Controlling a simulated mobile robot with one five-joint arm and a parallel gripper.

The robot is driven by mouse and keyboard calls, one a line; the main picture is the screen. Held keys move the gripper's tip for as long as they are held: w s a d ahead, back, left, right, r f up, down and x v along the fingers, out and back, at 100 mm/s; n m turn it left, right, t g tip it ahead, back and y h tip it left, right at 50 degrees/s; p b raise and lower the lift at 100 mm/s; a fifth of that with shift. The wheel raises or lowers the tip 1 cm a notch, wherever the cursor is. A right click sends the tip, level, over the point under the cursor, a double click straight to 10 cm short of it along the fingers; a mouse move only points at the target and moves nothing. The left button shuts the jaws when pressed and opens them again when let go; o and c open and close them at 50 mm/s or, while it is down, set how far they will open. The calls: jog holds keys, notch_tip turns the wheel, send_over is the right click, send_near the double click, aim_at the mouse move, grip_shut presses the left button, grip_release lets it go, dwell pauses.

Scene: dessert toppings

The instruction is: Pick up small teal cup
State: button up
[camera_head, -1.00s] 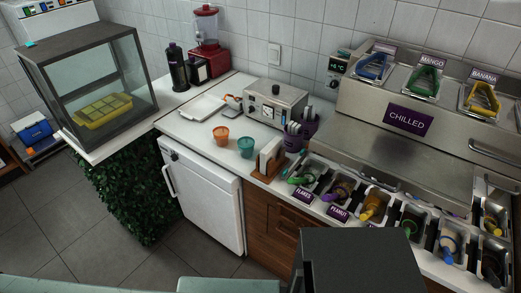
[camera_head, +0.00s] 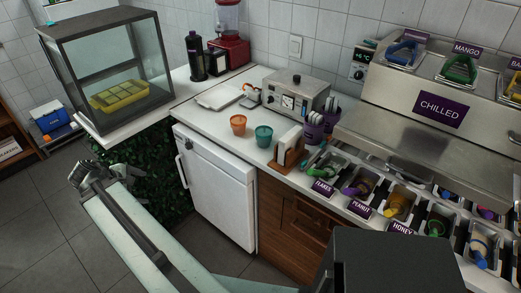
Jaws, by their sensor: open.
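The small teal cup (camera_head: 264,136) stands upright on the white counter, to the right of an orange cup (camera_head: 238,124) and behind the front edge above the white fridge. My arm reaches in from the bottom of the head view toward the left. My gripper (camera_head: 103,168) is at the arm's far end, in front of the leafy green panel, well to the left of the teal cup and apart from it. It is open, and I see nothing held in it.
A wooden holder (camera_head: 289,151) stands close to the right of the teal cup, with a purple utensil holder (camera_head: 315,126) behind it. A steel appliance (camera_head: 289,95) stands behind the cups. A glass case (camera_head: 115,75) stands at the left. Topping bins line the right.

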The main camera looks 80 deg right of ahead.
aim_at(259, 140)
jog(key=s+d+n+g+h+b, duration=0.3)
jog(key=s+d+g+b, duration=0.1)
jog(key=s+d, duration=1.25)
jog(key=s+d+r+n+g, duration=0.1)
jog(key=s+d, duration=0.1)
jog(key=s, duration=0.3)
jog(key=s+d+r+n+g+b, duration=0.1)
jog(key=s+d, duration=0.2)
jog(key=s, duration=0.3)
jog(key=s+d+r+n+g+h+b, duration=0.1)
jog(key=s+d+r+g, duration=0.1)
jog(key=s, duration=0.4)
jog(key=shift+s+d, duration=0.15)
jog(key=shift+d, duration=0.6)
jog(key=shift+s+d+r, duration=0.1)
jog(key=shift+s, duration=0.05)
jog(key=b+x, duration=0.3)
jog(key=x, duration=0.4)
jog(key=shift+d, duration=0.4)
jog(key=c, duration=1.3)
